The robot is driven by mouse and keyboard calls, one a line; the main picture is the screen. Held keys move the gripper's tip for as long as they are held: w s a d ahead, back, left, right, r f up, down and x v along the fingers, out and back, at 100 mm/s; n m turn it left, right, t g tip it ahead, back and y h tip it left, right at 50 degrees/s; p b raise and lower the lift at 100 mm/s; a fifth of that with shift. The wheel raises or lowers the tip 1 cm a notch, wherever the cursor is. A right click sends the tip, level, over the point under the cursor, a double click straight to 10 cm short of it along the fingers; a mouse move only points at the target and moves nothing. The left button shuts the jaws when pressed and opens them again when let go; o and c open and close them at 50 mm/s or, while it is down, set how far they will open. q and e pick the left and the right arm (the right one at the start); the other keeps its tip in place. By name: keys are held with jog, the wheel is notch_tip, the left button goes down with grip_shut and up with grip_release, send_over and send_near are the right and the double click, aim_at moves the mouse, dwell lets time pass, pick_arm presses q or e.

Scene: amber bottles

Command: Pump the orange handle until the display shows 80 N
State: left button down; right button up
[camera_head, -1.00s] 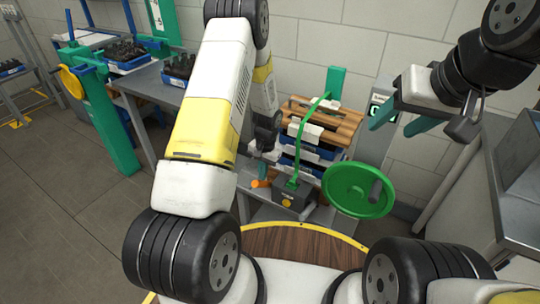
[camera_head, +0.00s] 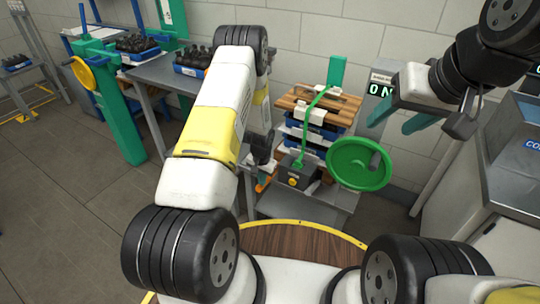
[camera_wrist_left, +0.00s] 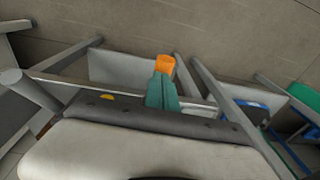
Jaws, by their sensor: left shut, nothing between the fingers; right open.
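The orange handle (camera_head: 263,184) shows low at the left of a dark pump box (camera_head: 297,174) with a yellow knob. In the left wrist view the orange end (camera_wrist_left: 166,63) appears right at the tips of my left gripper (camera_wrist_left: 164,74). Its teal fingers are shut with nothing between them; I cannot tell whether they touch the handle. In the head view these fingers are mostly hidden behind my left arm. The display (camera_head: 380,90) reads 0 N, partly beside my right gripper (camera_head: 395,119), which is open and empty in the air.
A green handwheel (camera_head: 345,164) stands right of the pump. Behind it are wooden slats (camera_head: 318,107) over blue crates, with a green strap across. A bench with crates of dark bottles (camera_head: 193,60) is at left. A grey cabinet (camera_head: 455,180) stands at right.

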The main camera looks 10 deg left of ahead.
pick_arm(q)
jog(key=shift+s+a+f, duration=0.1)
jog(key=shift+s+f, duration=0.15)
jog(key=shift+f, duration=0.25)
jog(key=shift+s+f, duration=0.2)
jog(key=shift+f, duration=0.35)
jog(key=shift+w+r, duration=0.1)
jog(key=shift+r, duration=0.35)
jog(key=r, duration=0.3)
jog(key=shift+d, duration=0.35)
jog(key=s+a+r, duration=0.1)
jog(key=s+r, duration=0.5)
jog(key=r, duration=0.2)
jog(key=shift+s+a, duration=0.35)
jog(key=shift+s, duration=0.05)
